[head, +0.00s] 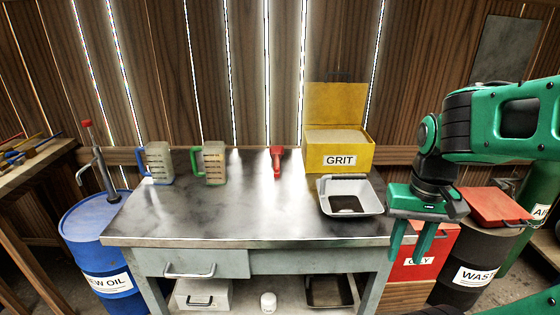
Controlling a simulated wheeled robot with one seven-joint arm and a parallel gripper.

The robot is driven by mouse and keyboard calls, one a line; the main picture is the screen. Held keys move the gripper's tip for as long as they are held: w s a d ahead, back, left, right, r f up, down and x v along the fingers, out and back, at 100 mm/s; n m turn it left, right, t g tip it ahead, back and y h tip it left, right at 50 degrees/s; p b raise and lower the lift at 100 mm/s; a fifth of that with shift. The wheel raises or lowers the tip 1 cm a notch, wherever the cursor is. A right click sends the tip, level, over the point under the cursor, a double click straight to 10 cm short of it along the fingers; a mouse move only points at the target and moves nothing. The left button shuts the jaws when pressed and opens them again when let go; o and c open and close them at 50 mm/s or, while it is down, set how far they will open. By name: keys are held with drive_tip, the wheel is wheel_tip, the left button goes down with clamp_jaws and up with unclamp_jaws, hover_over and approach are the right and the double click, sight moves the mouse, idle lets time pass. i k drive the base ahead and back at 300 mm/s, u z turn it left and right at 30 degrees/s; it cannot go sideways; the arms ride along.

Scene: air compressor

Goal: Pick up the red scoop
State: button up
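The red scoop (276,159) lies on the metal tabletop (230,222), near the back edge and left of the yellow grit box. It is small in the head view. My gripper (408,258) is green and hangs at the right, in front of the table's right end. Its two fingers point down and are spread apart with nothing between them. The gripper is well to the right of the scoop and nearer to me.
A yellow GRIT box (340,152) with its lid up and a grey tray (350,195) stand at the table's right. Two measuring jugs, blue-handled (159,163) and green-handled (214,163), stand at the left. Barrels flank the table. The tabletop's front middle is clear.

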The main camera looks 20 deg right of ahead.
sight(277, 160)
drive_tip(key=i, duration=0.9)
drive_tip(key=u, duration=0.1)
